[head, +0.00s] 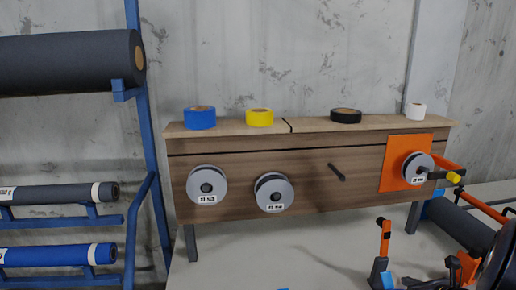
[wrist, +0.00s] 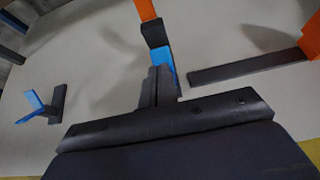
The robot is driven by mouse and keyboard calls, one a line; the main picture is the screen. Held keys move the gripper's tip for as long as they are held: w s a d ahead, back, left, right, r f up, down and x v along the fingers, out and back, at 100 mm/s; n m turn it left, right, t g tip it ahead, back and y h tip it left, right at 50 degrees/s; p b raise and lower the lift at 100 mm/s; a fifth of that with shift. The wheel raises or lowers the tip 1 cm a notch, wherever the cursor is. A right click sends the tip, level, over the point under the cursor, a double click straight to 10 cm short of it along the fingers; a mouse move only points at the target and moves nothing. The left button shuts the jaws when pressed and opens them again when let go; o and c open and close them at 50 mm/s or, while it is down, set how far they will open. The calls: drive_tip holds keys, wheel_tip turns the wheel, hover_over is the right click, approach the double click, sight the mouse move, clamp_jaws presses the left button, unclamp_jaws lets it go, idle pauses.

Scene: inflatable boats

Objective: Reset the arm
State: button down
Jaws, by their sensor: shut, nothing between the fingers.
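My gripper (wrist: 157,88) shows in the wrist view, with its dark fingers together in the middle above a wide dark plate. It is shut and holds nothing. Just past the fingertips are a blue piece (wrist: 166,62) and a black and orange upright part (wrist: 152,28); I cannot tell whether the fingers touch them. I cannot clearly make out my gripper in the head view.
A wooden bench (head: 280,148) carries several tape rolls on top and reels on its front, one on an orange panel (head: 395,170). A blue rack (head: 152,150) holds rolls at left. Orange-and-black stands (head: 384,245) rise at lower right. The pale floor centre is clear.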

drive_tip(key=shift+f+t+b, duration=0.7)
drive_tip(key=shift+f+b, duration=0.15)
drive_tip(key=shift+b, duration=0.8)
